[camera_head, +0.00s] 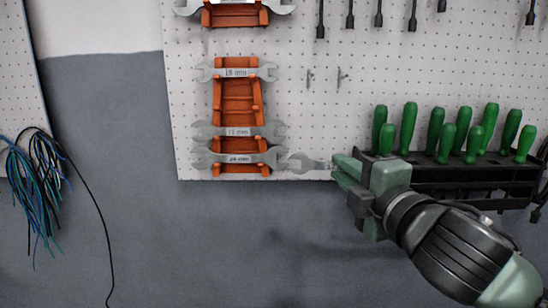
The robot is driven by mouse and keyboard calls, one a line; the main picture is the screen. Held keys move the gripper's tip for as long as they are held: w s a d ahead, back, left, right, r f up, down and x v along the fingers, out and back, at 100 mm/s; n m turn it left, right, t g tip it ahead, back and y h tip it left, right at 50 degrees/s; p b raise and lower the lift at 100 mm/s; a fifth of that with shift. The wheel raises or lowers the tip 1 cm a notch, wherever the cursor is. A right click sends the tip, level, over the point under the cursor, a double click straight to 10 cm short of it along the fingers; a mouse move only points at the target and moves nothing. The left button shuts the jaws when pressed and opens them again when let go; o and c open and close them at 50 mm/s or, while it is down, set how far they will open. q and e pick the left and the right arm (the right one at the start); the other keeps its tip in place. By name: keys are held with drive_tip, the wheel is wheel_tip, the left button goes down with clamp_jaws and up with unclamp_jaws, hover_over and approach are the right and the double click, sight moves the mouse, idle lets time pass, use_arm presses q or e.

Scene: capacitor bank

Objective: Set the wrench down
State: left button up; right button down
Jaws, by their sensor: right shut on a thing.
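My right gripper (345,174) comes in from the lower right and is shut on a grey wrench (305,163). The wrench's open end points left, close to the right end of the lowest wrench (238,159) on the orange rack (238,96); I cannot tell whether they touch. The rest of the held wrench is hidden by the gripper. The rack is on a white pegboard (300,120) and also holds a wrench marked 18 mm (236,73) and another just above the lowest one (236,132). My left gripper is not in view.
Several green-handled tools (435,131) stand in a black rack (455,175) just behind and right of my right gripper. Blue and black cables (38,180) hang at the left. A second orange rack (235,14) is at the top. The grey wall below the pegboard is clear.

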drive_tip(key=s+d+f+m+h, duration=0.1)
drive_tip(key=d+f+h, duration=0.1)
drive_tip(key=f, duration=0.6)
drive_tip(key=d+f+m+h, duration=0.1)
drive_tip(key=d+f, duration=0.2)
drive_tip(key=f, duration=0.6)
drive_tip(key=s+d+f+m+h, duration=0.1)
drive_tip(key=s+d+f+h, duration=0.1)
drive_tip(key=s+f, duration=1.3)
drive_tip(key=shift+s+f+t+b, duration=0.3)
drive_tip(key=shift+s+t, duration=0.1)
drive_tip(key=shift+s, duration=0.8)
drive_tip(key=shift+d, duration=0.2)
